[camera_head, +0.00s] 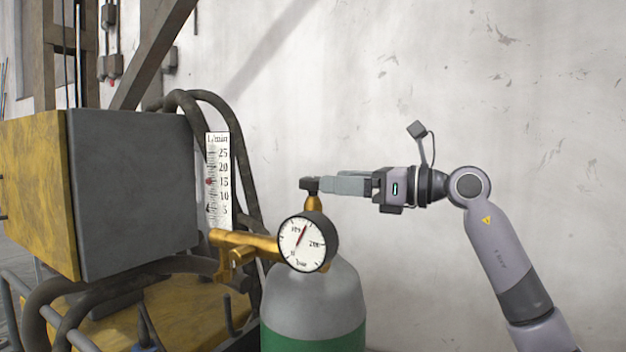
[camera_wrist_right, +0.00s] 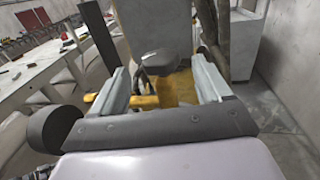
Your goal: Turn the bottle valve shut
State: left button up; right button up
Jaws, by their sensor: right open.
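The gas bottle (camera_head: 314,300) is grey on top and green below, with a brass valve at its neck. A dark valve knob (camera_head: 309,184) sits on top of the brass stem; it also shows in the right wrist view (camera_wrist_right: 165,63). My right gripper (camera_head: 326,184) comes in level from the right, its fingertips close beside the knob. In the right wrist view the two fingers are spread, with the knob between or just beyond their tips. I cannot tell whether they touch it. My left gripper is out of view.
A round pressure gauge (camera_head: 308,242) in bar sits in front of the valve, its needle between 100 and 200. A flow scale (camera_head: 218,180) has a red mark near 15. A grey and yellow machine (camera_head: 135,195) with hoses stands left.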

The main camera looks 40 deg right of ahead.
aim_at(313, 180)
jog(key=shift+p+x, duration=0.9)
jog(key=shift+x, duration=2.1)
jog(key=c, duration=0.9)
